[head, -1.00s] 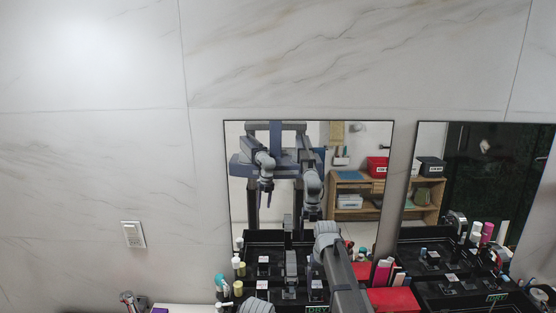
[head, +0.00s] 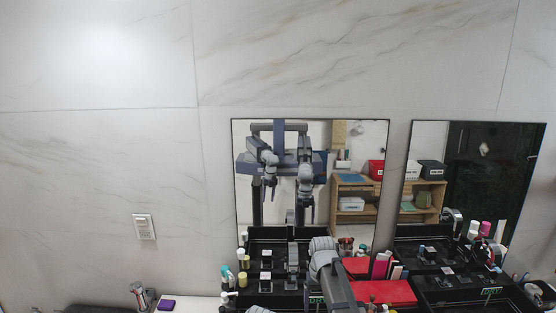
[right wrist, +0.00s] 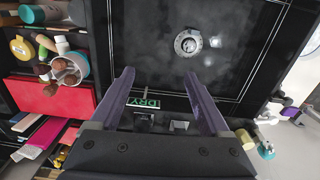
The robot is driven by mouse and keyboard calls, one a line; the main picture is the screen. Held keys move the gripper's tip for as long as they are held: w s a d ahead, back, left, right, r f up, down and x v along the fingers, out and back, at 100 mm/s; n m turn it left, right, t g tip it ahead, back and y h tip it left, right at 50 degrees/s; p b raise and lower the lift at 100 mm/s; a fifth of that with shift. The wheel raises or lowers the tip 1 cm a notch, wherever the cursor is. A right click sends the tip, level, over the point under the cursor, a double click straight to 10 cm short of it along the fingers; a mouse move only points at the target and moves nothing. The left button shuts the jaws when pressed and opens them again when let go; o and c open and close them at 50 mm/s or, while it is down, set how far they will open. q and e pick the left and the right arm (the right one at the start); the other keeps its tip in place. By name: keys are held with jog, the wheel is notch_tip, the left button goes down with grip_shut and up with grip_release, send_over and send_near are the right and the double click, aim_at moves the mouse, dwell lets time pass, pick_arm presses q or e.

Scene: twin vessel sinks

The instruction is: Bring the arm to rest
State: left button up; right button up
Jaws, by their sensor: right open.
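My right gripper (right wrist: 160,74) is open and empty in the right wrist view, its two purple-grey fingers apart. It hangs over a black basin (right wrist: 235,75) with a round metal drain (right wrist: 188,42). Nothing lies between the fingertips except the dark surface below. In the head view my right arm comes up from the bottom, right of centre; its fingers are not clear there. My left gripper does not show directly; the mirror (head: 380,135) reflects both my arms, hanging down.
A red box (right wrist: 62,97) and a cup of brushes (right wrist: 70,68) stand left of the basin in the wrist view. A green DRY label (right wrist: 152,102) shows between the fingers. In the head view, bottles (head: 242,278) stand left of the arm, and a purple block (head: 167,304) lies further left.

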jog(key=s+a+f+n+b, duration=0.1)
jog(key=s+a+f+b, duration=0.1)
jog(key=s, duration=1)
jog(key=s+a+f+n+h+b, duration=0.1)
jog(key=s+a+f+n+b, duration=0.1)
jog(key=s, duration=1.1)
jog(key=a+f+b, duration=0.1)
jog(key=a, duration=0.1)
jog(key=shift+a, duration=0.4)
